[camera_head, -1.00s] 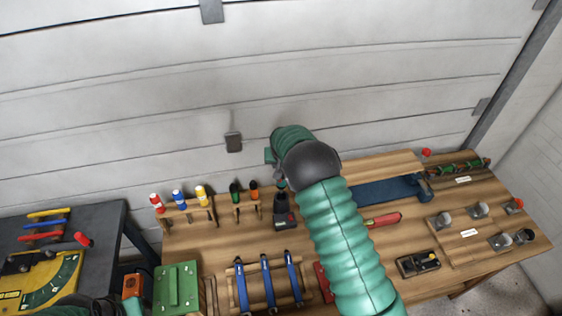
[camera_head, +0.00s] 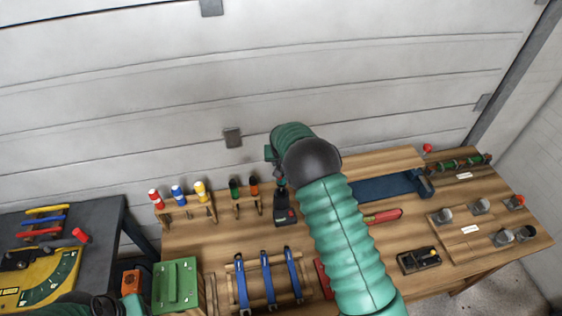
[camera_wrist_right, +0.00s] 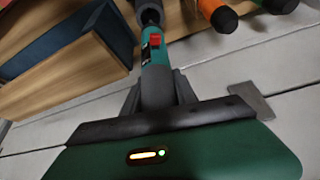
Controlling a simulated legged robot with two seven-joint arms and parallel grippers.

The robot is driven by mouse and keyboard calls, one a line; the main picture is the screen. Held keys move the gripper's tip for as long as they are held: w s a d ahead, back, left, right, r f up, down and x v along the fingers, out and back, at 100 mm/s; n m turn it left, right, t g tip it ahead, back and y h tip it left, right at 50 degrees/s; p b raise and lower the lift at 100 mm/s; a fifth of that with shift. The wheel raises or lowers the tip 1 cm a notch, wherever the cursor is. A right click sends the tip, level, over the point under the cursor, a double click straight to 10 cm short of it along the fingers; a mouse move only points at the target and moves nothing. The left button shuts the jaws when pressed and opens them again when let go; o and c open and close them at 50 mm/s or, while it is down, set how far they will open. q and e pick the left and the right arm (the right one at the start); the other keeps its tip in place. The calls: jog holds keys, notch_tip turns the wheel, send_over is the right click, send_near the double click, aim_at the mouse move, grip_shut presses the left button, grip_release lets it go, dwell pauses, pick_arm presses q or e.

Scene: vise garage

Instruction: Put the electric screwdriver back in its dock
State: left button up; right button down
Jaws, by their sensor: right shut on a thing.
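My right gripper (camera_wrist_right: 157,92) is shut on the electric screwdriver (camera_wrist_right: 155,52), which has a grey and green body with a red switch. Its dark far end (camera_wrist_right: 150,14) reaches the top edge of the right wrist view. In the head view my right wrist hides most of the gripper and tool. A black piece with red marks (camera_head: 285,213), which looks like the dock, stands on the bench just below the gripper. A thin dark part shows between them; I cannot tell whether the tool touches the dock.
Racked screwdrivers with green and orange handles (camera_head: 253,186) stand close left of the dock. The garage wall (camera_head: 400,70) is close behind.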

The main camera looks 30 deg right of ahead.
jog(key=shift+f+b, duration=1.7)
jog(key=shift+f, duration=0.55)
jog(key=shift+f+b, duration=1.2)
jog(key=shift+f, duration=0.35)
jog(key=shift+f+b, duration=0.75)
jog(key=shift+f, duration=0.2)
jog(key=shift+f+b, duration=0.45)
jog(key=shift+f, duration=0.1)
jog(key=c, duration=0.9)
grip_release()
jog(key=shift+o, duration=0.2)
